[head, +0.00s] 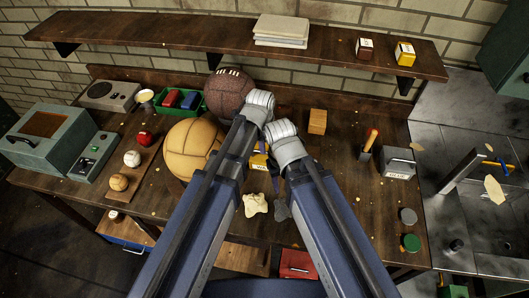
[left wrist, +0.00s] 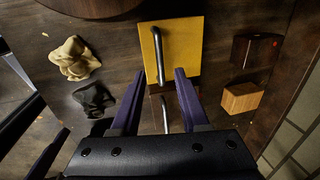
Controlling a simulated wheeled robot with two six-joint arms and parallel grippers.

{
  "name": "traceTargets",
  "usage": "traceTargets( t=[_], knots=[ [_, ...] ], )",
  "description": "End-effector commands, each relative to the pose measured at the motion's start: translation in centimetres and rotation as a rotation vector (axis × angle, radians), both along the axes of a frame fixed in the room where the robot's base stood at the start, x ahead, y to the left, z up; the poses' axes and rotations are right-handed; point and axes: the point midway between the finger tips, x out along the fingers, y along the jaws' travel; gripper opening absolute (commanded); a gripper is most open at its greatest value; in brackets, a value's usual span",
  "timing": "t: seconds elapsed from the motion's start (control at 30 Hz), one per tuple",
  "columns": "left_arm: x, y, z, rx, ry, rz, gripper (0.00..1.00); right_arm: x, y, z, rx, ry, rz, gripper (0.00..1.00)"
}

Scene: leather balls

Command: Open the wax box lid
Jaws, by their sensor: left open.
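A yellow box lid (left wrist: 186,38) with a dark bar handle (left wrist: 159,55) lies straight ahead in the left wrist view. I take it for the wax box; no label can be read there. In the head view a small yellow part of the box (head: 258,161) shows behind my arm links, and the rest is hidden. My left gripper (left wrist: 158,76) is open, its two purple fingers spread on either side below the handle, with nothing between them. In the head view this gripper (head: 273,165) is mostly hidden. The lid looks shut.
A cream cloth (head: 256,204) and a dark cloth (head: 281,210) lie near the box. A wooden block (head: 317,121) and a dark brown box (left wrist: 256,51) stand on its other side.

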Motion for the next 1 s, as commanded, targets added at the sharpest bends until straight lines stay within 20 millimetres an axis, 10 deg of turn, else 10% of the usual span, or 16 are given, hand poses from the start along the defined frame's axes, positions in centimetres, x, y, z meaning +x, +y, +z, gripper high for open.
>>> traceTargets(
  t=[0.3,0.67,1.0],
  knots=[
    [0.8,-0.2,-4.3,0.0,0.0,0.0,0.45,0.0,0.0,-4.3,0.0,0.0,-0.002,0.5],
    [0.9,-0.2,-4.5,0.0,0.0,0.0,0.45,0.0,0.0,-4.5,0.0,0.0,-0.002,0.5],
    [0.9,-0.2,-4.5,0.0,0.0,0.0,0.08,0.0,0.0,-4.5,0.0,0.0,-0.002,0.5]
  ],
)
